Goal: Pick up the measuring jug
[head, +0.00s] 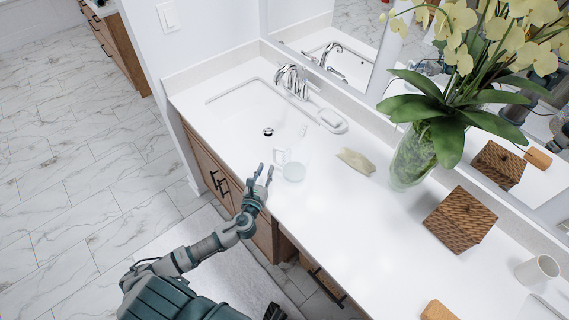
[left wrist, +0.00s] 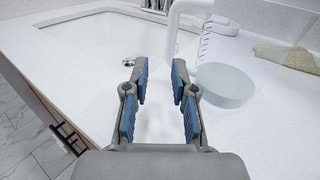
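The measuring jug (head: 294,170) is clear and see-through, with marks on its wall. It stands upright on the white counter at the sink's front right corner. In the left wrist view the jug (left wrist: 228,85) is at the right, its pale handle (left wrist: 178,28) on its left side. My left gripper (head: 265,172) is just left of the handle in the head view. In the left wrist view the gripper (left wrist: 160,70) is open and empty, its fingers apart and pointing toward the handle, which lies beyond the fingertips. My right gripper is not seen.
The sink basin (head: 245,115) and tap (head: 288,78) lie behind the jug. A beige object (head: 356,161) lies to its right. Further right are a glass vase (head: 413,158) with an orchid, a woven box (head: 460,220) and a white cup (head: 537,270). The counter's front middle is clear.

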